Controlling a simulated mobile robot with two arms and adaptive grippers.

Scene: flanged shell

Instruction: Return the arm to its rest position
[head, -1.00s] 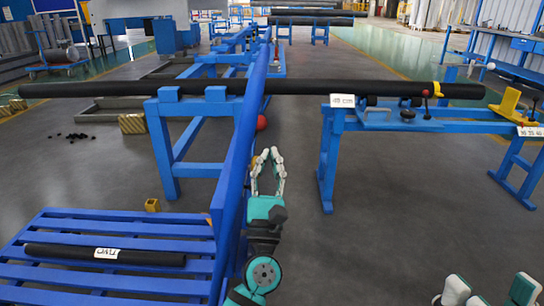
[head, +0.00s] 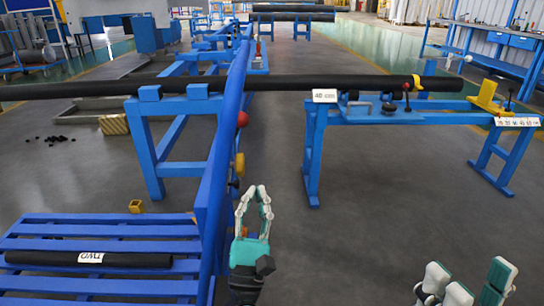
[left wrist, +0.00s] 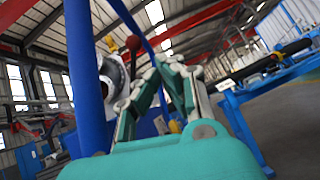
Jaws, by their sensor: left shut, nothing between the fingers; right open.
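My left gripper (head: 253,200) is raised in the middle of the head view, just right of a tall blue beam (head: 222,140). Its fingers meet at the tips with nothing between them. In the left wrist view the same gripper (left wrist: 155,78) points up toward the roof, with the blue beam (left wrist: 80,70) close on its left. My right gripper (head: 464,275) is low at the bottom right of the head view, its fingers spread apart and empty.
A long black pipe (head: 290,82) lies across blue stands (head: 315,150). A blue slatted pallet (head: 100,285) at lower left bears a short labelled black pipe (head: 40,258). A yellow block (head: 136,206) is behind it. The floor (head: 400,190) between the grippers and the right stand is clear.

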